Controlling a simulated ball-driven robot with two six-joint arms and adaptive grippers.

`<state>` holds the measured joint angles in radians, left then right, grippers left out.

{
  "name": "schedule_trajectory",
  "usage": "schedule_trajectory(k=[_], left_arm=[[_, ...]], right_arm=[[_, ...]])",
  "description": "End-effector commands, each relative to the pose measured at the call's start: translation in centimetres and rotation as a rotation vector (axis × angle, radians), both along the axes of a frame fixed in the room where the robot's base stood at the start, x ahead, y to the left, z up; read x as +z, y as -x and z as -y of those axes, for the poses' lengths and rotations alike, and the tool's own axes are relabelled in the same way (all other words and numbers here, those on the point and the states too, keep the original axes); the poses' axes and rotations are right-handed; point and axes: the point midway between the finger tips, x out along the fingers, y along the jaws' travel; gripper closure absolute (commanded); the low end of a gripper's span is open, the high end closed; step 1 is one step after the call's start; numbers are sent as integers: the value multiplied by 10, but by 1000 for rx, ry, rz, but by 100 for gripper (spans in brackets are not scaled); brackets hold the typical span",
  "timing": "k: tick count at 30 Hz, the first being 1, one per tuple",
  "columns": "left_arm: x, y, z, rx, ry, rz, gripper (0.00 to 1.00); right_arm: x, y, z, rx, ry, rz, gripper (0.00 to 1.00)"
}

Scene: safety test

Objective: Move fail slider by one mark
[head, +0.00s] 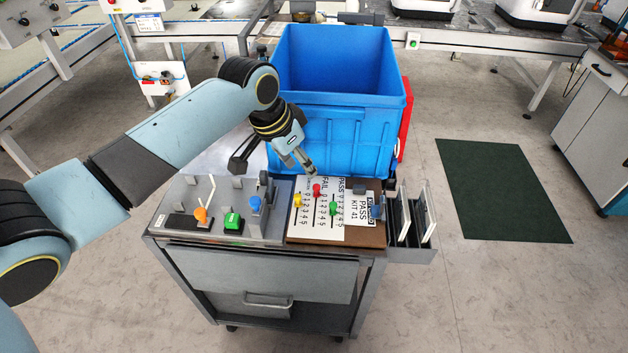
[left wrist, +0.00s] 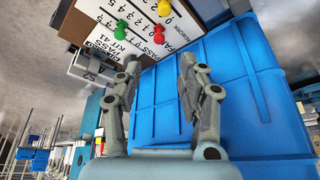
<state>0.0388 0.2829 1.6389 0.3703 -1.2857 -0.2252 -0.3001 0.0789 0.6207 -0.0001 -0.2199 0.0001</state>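The tally board (head: 356,232) lies on the right of the cart top, with a white sheet of numbered scales. The red slider (head: 317,190) sits near the top of the scale labelled FAIL. A yellow slider (head: 297,200) is left of it and a green slider (head: 333,208) is lower right, by the PASS scale. My left gripper (head: 273,165) is open and empty, above the board's far edge. The red slider (left wrist: 164,8) and green slider (left wrist: 121,28) show in the left wrist view, beyond the fingertips and not between them. My right gripper is not in view.
A large blue crate (head: 335,135) stands close behind the board and beside my left gripper. A grey panel (head: 215,232) with orange, green and blue controls lies left of the board. A rack with upright plates (head: 405,225) is at the right edge.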

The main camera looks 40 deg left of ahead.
Motion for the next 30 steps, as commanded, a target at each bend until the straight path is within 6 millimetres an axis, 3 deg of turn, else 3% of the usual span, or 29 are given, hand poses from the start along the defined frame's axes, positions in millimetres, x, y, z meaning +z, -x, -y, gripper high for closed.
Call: schedule_trajectory(k=[6, 13, 25, 30], left_arm=[[-44, -16, 6, 2, 3, -3, 60], [-77, -29, 8, 1, 0, -1, 60], [-85, -33, 9, 0, -1, 0, 60], [-85, -33, 9, 0, -1, 0, 80]], right_arm=[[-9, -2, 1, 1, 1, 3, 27], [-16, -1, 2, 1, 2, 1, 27], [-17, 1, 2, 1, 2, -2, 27], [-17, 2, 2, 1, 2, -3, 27]])
